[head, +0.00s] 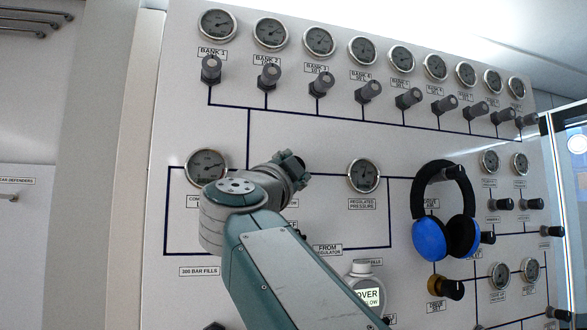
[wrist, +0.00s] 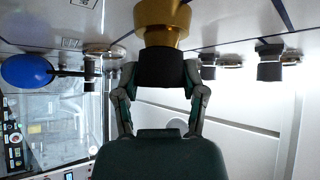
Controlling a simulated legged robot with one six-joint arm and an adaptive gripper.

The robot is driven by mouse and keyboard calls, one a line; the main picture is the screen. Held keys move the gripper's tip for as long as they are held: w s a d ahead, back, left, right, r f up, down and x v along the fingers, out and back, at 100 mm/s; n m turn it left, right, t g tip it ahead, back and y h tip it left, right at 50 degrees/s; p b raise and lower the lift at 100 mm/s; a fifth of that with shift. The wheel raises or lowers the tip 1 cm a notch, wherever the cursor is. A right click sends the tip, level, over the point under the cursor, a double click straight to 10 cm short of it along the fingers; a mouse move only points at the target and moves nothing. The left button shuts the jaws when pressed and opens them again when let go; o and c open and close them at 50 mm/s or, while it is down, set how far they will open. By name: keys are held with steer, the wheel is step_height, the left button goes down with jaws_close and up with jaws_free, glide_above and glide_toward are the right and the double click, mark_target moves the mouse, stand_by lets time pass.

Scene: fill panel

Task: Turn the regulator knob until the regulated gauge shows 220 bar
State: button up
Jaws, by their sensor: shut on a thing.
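The regulated pressure gauge (head: 364,175) is a round dial on the white panel, right of my arm in the head view. Its needle shows, but the scale is too small to read. In the wrist view, a black knob (wrist: 162,68) with a gold collar (wrist: 162,20) sits between the fingers of my gripper (wrist: 160,95). The fingers are closed on the black part from both sides. In the head view, my arm covers the knob and the fingers; only my wrist shows, left of the regulated gauge.
Several gauges and bank knobs (head: 320,84) line the panel's top. Blue headphones (head: 430,238) hang at the right, and also show in the wrist view (wrist: 27,71). Another gauge (head: 206,168) is left of my wrist.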

steer(key=o, duration=1.2)
steer(key=shift+w+a+f, duration=0.1)
steer(key=shift+w+f, duration=0.1)
steer(key=shift+w, duration=0.05)
steer(key=shift+c, duration=0.2)
steer(key=shift+r, duration=0.1)
steer(key=shift+s, duration=0.15)
steer(key=v, duration=1.2)
steer(key=shift+a, duration=0.1)
